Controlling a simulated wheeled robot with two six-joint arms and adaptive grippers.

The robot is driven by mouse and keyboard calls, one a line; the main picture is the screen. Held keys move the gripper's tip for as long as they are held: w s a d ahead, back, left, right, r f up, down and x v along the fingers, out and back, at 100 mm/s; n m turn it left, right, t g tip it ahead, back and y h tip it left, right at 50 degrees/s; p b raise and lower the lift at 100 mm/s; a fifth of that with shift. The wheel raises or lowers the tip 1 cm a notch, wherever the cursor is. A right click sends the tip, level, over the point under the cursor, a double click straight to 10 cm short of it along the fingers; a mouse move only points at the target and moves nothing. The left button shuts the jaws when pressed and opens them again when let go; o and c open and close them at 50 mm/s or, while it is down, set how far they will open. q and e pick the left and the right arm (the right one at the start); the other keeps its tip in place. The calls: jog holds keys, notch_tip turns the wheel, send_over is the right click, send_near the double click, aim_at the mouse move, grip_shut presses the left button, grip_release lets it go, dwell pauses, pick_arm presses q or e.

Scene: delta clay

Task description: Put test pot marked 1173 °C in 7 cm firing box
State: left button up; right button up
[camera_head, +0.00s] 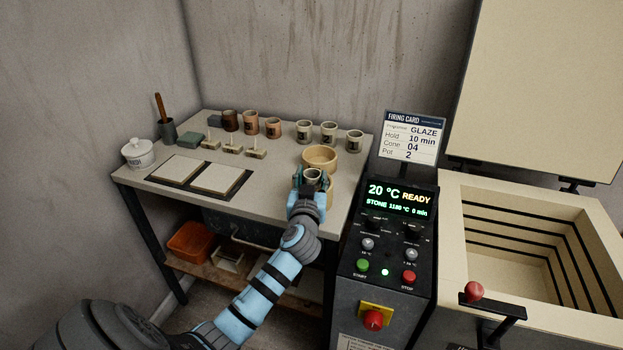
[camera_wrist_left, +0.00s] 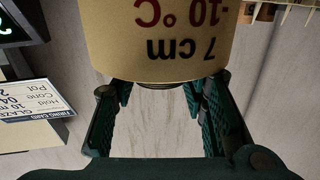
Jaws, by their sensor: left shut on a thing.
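My left gripper (camera_head: 308,187) is shut on a small grey-beige pot (camera_head: 313,174) near the table's front right edge. The pot's marking cannot be read. The tan round firing box marked 7 cm and -10 °C fills the top of the left wrist view (camera_wrist_left: 165,35), upside down. In the head view a part of this tan box (camera_head: 330,196) shows beside and below the fingers, mostly hidden. A thin dark strip, probably the pot's rim, shows past the box's edge between the fingers. How deep the pot sits in the box cannot be told. My right gripper is out of view.
Another tan round box (camera_head: 320,157) stands just behind the gripper. Several pots line the table's back, including a grey one (camera_head: 354,140). Cone stands (camera_head: 232,150), tiles (camera_head: 175,168) and a white lidded jar (camera_head: 138,153) lie left. The kiln control panel (camera_head: 388,240) and open kiln (camera_head: 535,240) stand right.

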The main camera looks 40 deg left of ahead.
pick_arm(q)
jog(key=o, duration=1.1)
jog(key=shift+c, duration=0.2)
